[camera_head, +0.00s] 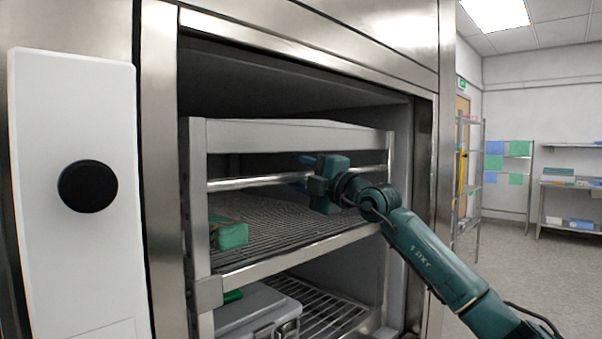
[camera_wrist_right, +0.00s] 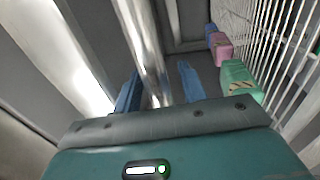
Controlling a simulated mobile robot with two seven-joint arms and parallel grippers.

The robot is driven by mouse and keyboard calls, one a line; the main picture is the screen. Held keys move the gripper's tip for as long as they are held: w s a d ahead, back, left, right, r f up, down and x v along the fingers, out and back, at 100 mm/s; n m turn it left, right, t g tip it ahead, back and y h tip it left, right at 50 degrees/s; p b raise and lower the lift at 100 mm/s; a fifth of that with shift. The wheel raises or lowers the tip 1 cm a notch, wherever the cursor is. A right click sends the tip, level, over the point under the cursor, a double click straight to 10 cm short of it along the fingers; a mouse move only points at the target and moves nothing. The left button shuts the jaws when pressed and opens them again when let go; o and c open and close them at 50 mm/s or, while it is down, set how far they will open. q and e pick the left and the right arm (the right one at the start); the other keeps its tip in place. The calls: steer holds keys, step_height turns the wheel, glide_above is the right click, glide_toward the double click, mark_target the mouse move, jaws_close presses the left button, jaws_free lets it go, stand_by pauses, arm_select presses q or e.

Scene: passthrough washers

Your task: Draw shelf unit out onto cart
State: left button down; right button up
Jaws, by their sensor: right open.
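The metal shelf unit (camera_head: 290,137) stands inside the steel washer chamber, with a wire upper shelf and a lower rack. My right gripper (camera_head: 303,172) is at the unit's front horizontal rail (camera_head: 245,183), right of its middle. In the right wrist view, the blue fingers of this gripper (camera_wrist_right: 158,88) are apart, one on each side of a shiny metal bar (camera_wrist_right: 150,50). I cannot tell whether either finger touches the bar. My left gripper is not in view. I cannot make out a cart in either view.
A green item (camera_head: 230,236) lies on the upper shelf and a grey case (camera_head: 255,308) on the lower rack. The chamber's steel frame (camera_head: 160,170) edges the opening. A white panel with a black knob (camera_head: 87,186) stands at left. Floor is free at right.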

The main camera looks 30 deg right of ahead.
jaws_close()
stand_by(1.3)
